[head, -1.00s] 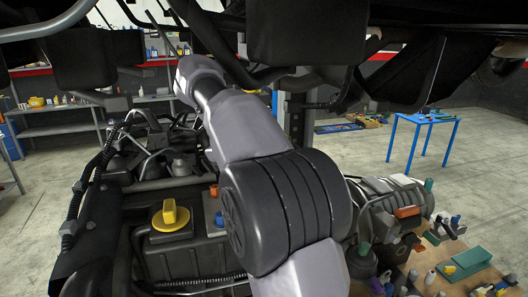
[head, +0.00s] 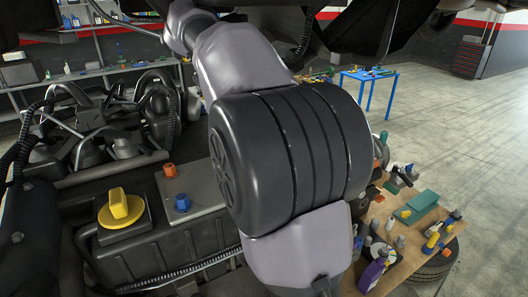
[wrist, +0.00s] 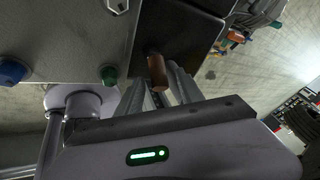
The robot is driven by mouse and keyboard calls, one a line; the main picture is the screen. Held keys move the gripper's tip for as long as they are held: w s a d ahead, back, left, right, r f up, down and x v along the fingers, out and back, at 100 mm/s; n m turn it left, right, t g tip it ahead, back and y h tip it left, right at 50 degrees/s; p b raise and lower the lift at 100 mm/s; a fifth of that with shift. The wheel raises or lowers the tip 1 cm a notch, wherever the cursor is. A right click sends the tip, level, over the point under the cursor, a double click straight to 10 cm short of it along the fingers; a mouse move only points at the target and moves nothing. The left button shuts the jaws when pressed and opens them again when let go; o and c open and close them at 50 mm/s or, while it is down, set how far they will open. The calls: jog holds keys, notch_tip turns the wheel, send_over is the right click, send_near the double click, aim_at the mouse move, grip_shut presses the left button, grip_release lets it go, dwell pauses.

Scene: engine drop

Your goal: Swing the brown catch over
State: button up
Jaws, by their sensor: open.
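A brown catch (wrist: 157,72), a short rounded stub, shows in the wrist view near the edge of a dark plate. My gripper (wrist: 158,86) is open, its metal fingers pointing toward the catch. The catch appears between or just beyond the fingertips; I cannot tell whether they touch it. In the head view my arm hides much of the middle, and the gripper is not seen there. An orange-brown piece (head: 374,191) shows just right of my arm, but I cannot tell whether it is the same catch.
In the wrist view, a blue knob (wrist: 12,71) and a green knob (wrist: 108,75) lie left of the catch. The head view shows a yellow cap (head: 121,207), a cluttered wooden bench top (head: 408,245) and a blue table (head: 367,92). Open floor lies at right.

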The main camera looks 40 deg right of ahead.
jog(key=shift+x, duration=0.85)
jog(key=shift+w+f, duration=0.1)
jog(key=shift+f, duration=0.3)
jog(key=shift+c, duration=0.4)
